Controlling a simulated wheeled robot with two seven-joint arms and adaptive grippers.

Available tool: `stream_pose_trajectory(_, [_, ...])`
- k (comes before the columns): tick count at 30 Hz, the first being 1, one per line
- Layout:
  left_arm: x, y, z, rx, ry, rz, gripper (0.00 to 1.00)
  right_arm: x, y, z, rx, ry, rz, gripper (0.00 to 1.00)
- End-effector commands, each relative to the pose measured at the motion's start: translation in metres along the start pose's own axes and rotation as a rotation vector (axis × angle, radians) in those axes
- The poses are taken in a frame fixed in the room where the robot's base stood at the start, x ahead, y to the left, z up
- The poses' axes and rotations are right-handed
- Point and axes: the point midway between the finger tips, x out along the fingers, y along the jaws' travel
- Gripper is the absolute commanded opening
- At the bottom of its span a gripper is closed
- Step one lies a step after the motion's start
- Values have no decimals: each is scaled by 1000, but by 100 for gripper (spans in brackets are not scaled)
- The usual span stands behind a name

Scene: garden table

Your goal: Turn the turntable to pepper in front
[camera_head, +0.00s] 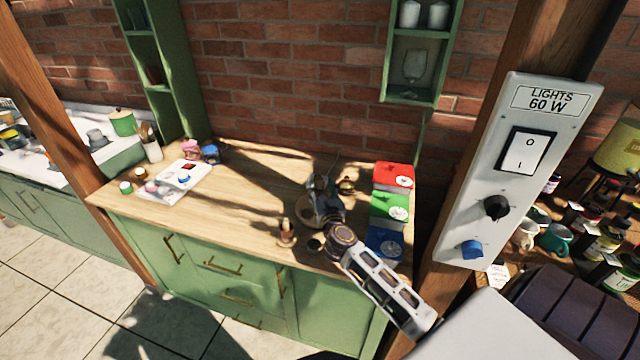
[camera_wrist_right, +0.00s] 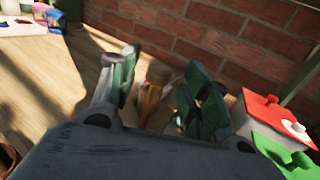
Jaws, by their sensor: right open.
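The turntable (camera_head: 304,214) is a round wooden disc on the right half of the wooden counter, mostly hidden behind my right gripper (camera_head: 318,186). That gripper reaches down over it from the front right. In the right wrist view its green-padded fingers (camera_wrist_right: 162,85) are spread apart. A brownish, blurred upright item (camera_wrist_right: 152,96) shows between and beyond the fingers; I cannot tell whether they touch it. A small jar (camera_head: 346,186) stands just right of the gripper. I cannot read any labels, so which item is the pepper is unclear. My left gripper is not in view.
Red (camera_head: 394,175), green (camera_head: 389,206) and blue (camera_head: 384,242) boxes line the counter's right end. A small wooden item (camera_head: 287,233) stands near the front edge. A white board (camera_head: 173,179) with small items lies at the left. The counter's middle is clear.

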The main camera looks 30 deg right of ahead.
Motion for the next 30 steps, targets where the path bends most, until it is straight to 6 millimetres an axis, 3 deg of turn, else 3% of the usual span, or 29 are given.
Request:
stream_pose_trajectory(12, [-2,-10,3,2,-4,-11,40,29,0,0,1,0,0,48])
stream_pose_trajectory(26, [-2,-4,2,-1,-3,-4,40,34,0,0,1,1,0,48])
stream_pose_trajectory(30, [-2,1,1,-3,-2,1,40,34,0,0,1,1,0,30])
